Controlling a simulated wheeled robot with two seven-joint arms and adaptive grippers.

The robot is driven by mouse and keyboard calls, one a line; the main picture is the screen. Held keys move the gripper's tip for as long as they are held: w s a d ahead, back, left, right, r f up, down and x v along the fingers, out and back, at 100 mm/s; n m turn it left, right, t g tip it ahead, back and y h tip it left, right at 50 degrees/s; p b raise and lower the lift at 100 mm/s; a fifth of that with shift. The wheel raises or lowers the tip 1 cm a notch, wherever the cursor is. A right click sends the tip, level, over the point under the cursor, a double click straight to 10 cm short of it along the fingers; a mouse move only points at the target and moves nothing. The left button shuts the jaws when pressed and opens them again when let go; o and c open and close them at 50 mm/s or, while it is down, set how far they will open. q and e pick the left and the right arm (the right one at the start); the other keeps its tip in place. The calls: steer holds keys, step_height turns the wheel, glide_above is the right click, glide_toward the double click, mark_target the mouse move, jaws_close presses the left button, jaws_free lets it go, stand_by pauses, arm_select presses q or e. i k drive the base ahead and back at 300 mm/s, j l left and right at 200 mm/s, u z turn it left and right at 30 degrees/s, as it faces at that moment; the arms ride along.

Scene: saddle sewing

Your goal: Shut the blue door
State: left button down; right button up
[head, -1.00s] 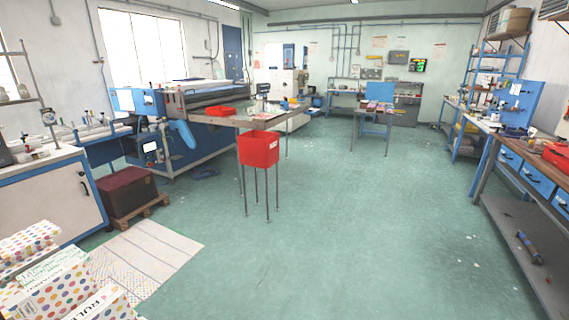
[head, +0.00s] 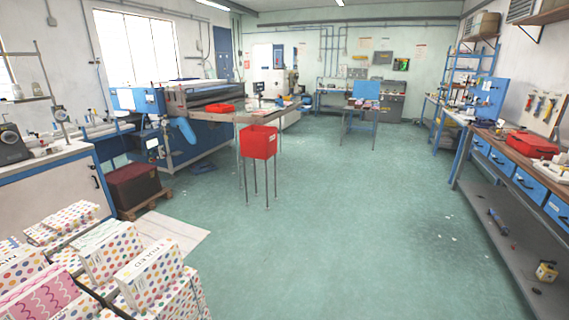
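The blue door (head: 223,50) is in the far back left of the head view, in the wall just right of the large window. It looks like a plain dark blue panel, seen at an angle. Its lower part is hidden behind the large blue machine. It is too small and far to tell whether it is shut or ajar. Neither of my grippers is in view.
Boxes with coloured dots (head: 110,255) fill the near left. A large blue machine (head: 200,145) and a table with a red bin (head: 259,142) stand left of centre. A long workbench (head: 520,165) lines the right. The green floor (head: 350,220) between is clear.

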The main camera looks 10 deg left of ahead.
mark_target(106, 149)
steer(key=k+j+z, duration=0.1)
steer(key=k, duration=0.7)
steer(key=k+j+z, duration=0.1)
steer(key=k, duration=0.7)
steer(key=k+j, duration=0.1)
steer(key=k, duration=0.3)
steer(key=k+j+z, duration=0.1)
steer(key=k, duration=0.3)
steer(key=k+j+z, duration=0.15)
steer(key=k+j, duration=0.7)
steer(key=j, duration=0.35)
steer(key=k+j, duration=0.1)
steer(key=j, duration=0.3)
steer(key=j+z, duration=0.1)
steer(key=j, duration=0.85)
steer(key=k+j+z, duration=0.1)
steer(key=j, duration=0.4)
steer(key=k+j, duration=0.1)
steer(key=j, duration=0.45)
steer(key=k+j, duration=0.1)
steer(key=j, duration=0.4)
steer(key=k+j+z, duration=0.1)
steer(key=j, duration=0.4)
steer(key=k+j, duration=0.1)
steer(key=j, duration=0.4)
steer(key=k+j, duration=0.1)
steer(key=j, duration=0.4)
steer(key=z, duration=0.05)
